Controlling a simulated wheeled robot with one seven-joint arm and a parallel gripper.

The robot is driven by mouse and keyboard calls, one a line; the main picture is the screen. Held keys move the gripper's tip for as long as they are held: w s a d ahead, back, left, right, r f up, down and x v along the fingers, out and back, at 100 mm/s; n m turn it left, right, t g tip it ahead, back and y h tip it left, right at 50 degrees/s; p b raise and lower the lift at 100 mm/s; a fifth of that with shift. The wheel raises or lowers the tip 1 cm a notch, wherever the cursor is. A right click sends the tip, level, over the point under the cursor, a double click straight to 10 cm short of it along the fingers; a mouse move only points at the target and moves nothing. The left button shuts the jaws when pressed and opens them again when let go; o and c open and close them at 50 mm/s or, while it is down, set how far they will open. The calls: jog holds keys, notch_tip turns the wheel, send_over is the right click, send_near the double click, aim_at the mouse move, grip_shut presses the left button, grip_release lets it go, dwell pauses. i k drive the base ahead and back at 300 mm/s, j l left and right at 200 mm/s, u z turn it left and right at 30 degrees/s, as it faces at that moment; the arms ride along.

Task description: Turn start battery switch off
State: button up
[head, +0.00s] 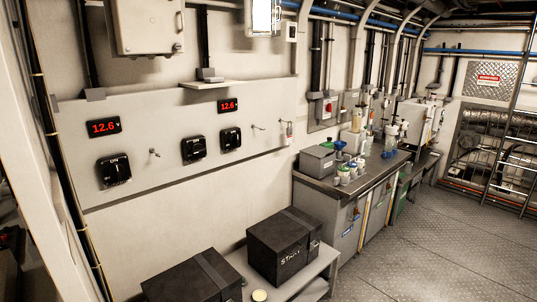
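Three black rotary switches are mounted on a grey wall panel (180,148) in the head view. The left switch (115,171) sits below a red display (104,127) reading 12.6. The middle switch (194,149) and the right switch (230,139) sit close together, below a second red display (228,106) also reading 12.6. Their labels are too small to read surely, so I cannot tell which is the start battery switch or how each knob is set. A black battery box (283,245) with lettering like START stands below the panel. My gripper is not in view.
Another black box (192,282) stands at front left, with a small round tin (259,295) beside it on a low grey bench (318,268). A cluttered workbench (325,186) stands right of the panel. The metal floor (430,245) at right is clear.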

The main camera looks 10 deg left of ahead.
aim_at(234, 140)
jog(key=i+u, duration=0.2)
jog(key=i, duration=0.2)
jog(key=i+l+u, duration=0.25)
jog(key=i, duration=0.2)
jog(key=i+u, duration=0.2)
jog(key=i, duration=0.2)
jog(key=i+u, duration=0.25)
jog(key=u, duration=0.15)
jog(key=i+l+u, duration=0.2)
jog(key=u, duration=0.2)
jog(key=i+l+u, duration=0.2)
jog(key=u, duration=0.2)
jog(key=i+l+u, duration=0.25)
jog(key=u, duration=0.15)
